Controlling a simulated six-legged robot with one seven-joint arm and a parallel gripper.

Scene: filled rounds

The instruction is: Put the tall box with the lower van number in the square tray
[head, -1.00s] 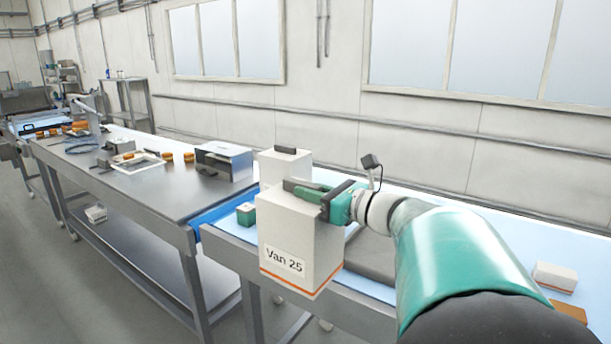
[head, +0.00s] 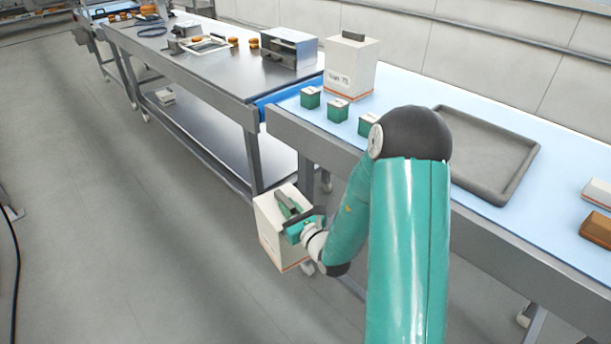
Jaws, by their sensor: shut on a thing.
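My gripper (head: 292,218) is shut on the handle on top of a tall white box (head: 270,238) with an orange line near its base. I hold this box in the air in front of the table, below the level of its top. Its label faces away from view now; a second earlier it read Van 25. Another tall white box (head: 350,72) stands upright on the blue table top, with a dark handle and a label that seems to read Van 75. The square tray (head: 528,160), dark grey with a raised rim, lies on the table right of my arm and looks empty.
Several small green boxes (head: 338,110) stand on the table before the standing box. A white box (head: 598,192) and a brown box (head: 597,230) lie at the right edge. A steel bench (head: 180,60) with a metal case (head: 289,47) adjoins at left.

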